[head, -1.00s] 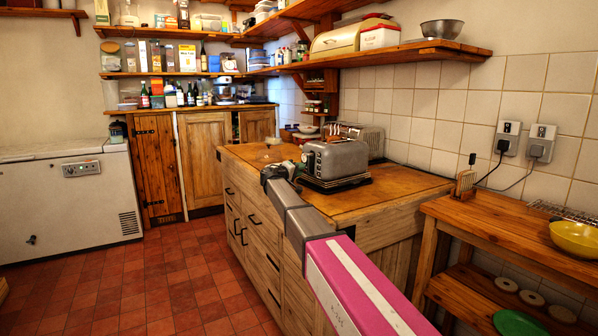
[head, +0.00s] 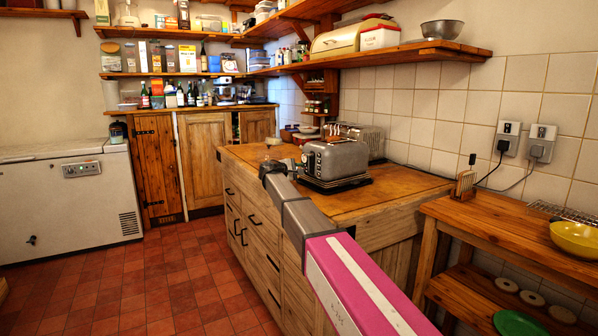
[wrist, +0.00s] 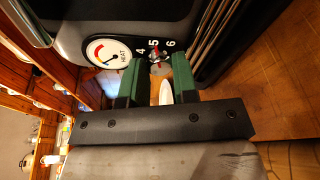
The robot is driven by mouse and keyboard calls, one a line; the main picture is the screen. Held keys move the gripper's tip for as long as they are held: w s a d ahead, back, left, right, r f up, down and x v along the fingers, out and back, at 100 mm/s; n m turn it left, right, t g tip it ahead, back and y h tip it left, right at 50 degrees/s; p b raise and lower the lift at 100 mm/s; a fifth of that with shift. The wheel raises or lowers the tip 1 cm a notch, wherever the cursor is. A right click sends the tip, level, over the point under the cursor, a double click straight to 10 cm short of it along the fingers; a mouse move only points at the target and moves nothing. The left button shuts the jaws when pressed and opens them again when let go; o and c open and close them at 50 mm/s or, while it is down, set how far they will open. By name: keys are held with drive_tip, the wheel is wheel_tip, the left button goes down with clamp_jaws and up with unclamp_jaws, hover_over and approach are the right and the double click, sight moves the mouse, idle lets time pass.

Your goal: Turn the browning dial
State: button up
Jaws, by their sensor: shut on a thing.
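The silver-grey toaster (head: 335,160) stands on the wooden counter in the head view. In the wrist view its face (wrist: 70,28) fills the top, with a round HEAT gauge (wrist: 108,53) and the numbers 4, 5 and 6. The browning dial (wrist: 158,55) shows as a small knob by these numbers, between my fingertips. My gripper (wrist: 158,66) is shut on the dial, one green-padded finger on each side. Much of the dial is hidden by the fingers, so its setting cannot be read. In the head view my wrist hides the fingers.
The wooden counter top (head: 400,190) is clear to the right of the toaster. A second metal appliance (head: 362,133) stands behind it near the tiled wall. A shelf (head: 400,52) hangs above. A small glass bowl (head: 272,140) stands at the counter's far left.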

drive_tip(key=n+g, duration=0.1)
drive_tip(key=n, duration=0.3)
drive_tip(key=shift+w, duration=0.1)
drive_tip(key=shift+n+g+h, duration=0.4)
drive_tip(key=shift+n+g, duration=0.1)
drive_tip(key=shift+n, duration=1.4)
drive_tip(key=o, duration=0.9)
drive_tip(key=shift+a, duration=0.1)
drive_tip(key=v, duration=1)
drive_tip(key=shift+a+r, duration=0.1)
drive_tip(key=shift+a, duration=0.25)
